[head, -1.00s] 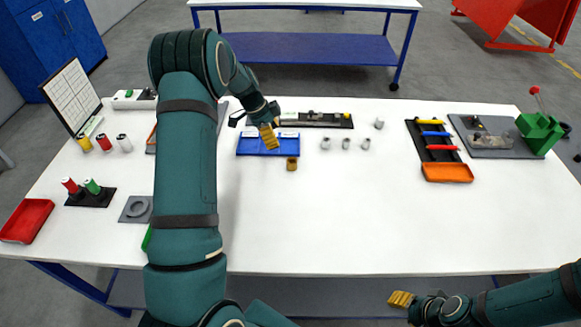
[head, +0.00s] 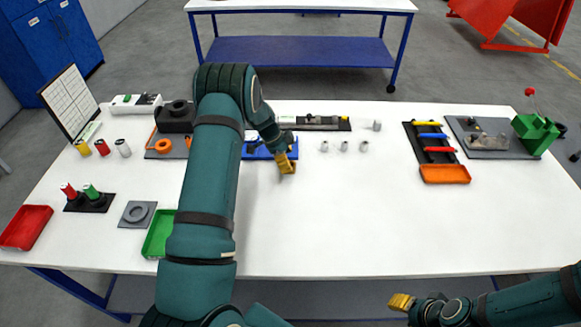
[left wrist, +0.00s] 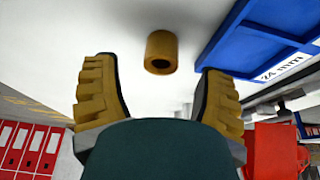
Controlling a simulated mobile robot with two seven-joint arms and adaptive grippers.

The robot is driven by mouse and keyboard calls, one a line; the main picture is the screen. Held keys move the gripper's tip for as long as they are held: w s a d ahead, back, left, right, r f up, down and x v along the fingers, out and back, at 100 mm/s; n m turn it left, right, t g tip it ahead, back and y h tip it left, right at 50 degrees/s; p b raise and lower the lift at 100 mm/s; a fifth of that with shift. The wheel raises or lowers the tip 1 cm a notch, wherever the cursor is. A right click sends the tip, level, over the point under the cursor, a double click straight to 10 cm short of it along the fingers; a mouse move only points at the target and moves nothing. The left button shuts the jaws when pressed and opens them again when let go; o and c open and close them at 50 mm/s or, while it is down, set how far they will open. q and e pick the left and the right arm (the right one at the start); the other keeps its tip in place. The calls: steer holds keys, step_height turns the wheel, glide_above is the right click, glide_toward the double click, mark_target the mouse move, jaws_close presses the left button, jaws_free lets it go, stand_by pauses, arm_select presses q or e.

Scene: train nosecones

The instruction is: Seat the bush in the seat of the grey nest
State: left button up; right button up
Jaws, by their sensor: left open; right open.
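The bush (left wrist: 161,52), a short brown-gold hollow cylinder, stands on the white table in the left wrist view. It lies ahead of and between the open yellow fingers of my left gripper (head: 287,168), apart from both. In the head view the bush is hidden behind that gripper. The grey nest (head: 137,214), a square plate with a round ring seat, lies at the left of the table; no bush is in its seat. My right gripper (head: 401,302) is open and empty in front of the table's near edge.
A blue tray (left wrist: 250,45) lies close beside the bush. A green tray (head: 158,236) is right of the nest, partly behind my left arm. Several small grey cylinders (head: 343,146) stand right of the left gripper. The table's front middle is clear.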

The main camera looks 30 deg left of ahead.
arm_select(q)
steer(key=shift+x, duration=1.5)
steer(key=shift+o, duration=0.2)
jaws_close()
step_height(320, 180, up, 10)
